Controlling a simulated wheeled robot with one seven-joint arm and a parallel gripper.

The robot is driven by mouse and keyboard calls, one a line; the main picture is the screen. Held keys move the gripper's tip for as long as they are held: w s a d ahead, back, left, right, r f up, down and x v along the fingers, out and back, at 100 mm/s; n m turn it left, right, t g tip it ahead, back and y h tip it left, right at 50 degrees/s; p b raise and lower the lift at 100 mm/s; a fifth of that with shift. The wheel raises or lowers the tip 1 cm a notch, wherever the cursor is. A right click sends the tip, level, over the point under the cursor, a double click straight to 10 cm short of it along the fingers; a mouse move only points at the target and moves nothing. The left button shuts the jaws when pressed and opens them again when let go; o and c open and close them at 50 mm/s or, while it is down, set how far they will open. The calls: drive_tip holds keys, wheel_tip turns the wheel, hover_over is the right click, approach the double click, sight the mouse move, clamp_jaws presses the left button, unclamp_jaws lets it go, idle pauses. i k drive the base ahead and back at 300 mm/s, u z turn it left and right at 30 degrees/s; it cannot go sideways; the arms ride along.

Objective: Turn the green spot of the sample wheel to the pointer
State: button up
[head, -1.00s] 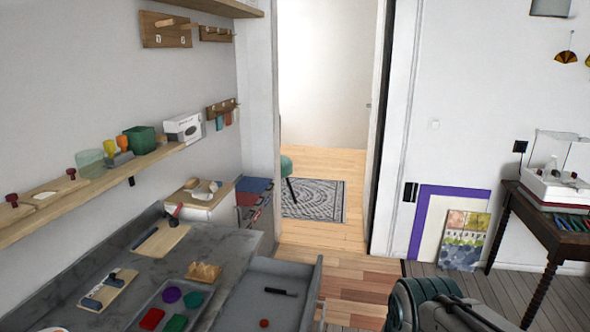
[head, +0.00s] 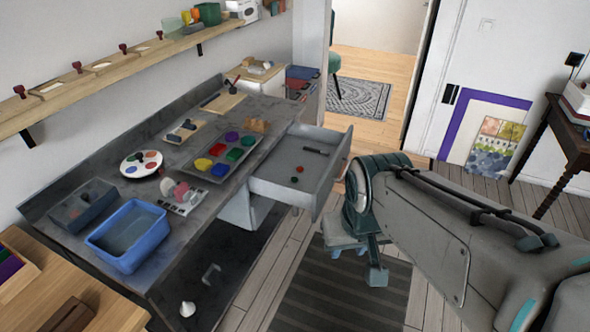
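A round white disc with several coloured spots (head: 141,163), which looks like the sample wheel, lies on the grey worktop at the left. Its spots include red, orange, blue and green, but they are small and I cannot make out a pointer beside it. My gripper (head: 358,264) hangs in front of the open drawer's right side, above the dark striped floor mat, well to the right of the disc and apart from it. I see nothing held in it, and its finger gap is not clear.
An open drawer (head: 285,191) juts out from the worktop.

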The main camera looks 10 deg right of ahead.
sight(141, 163)
drive_tip(key=u, duration=0.25)
drive_tip(key=k, duration=0.4)
drive_tip(key=z, duration=0.85)
drive_tip(key=i, duration=1.4)
drive_tip(key=u, duration=2.55)
drive_tip(key=i, duration=0.55)
drive_tip(key=u, duration=0.1)
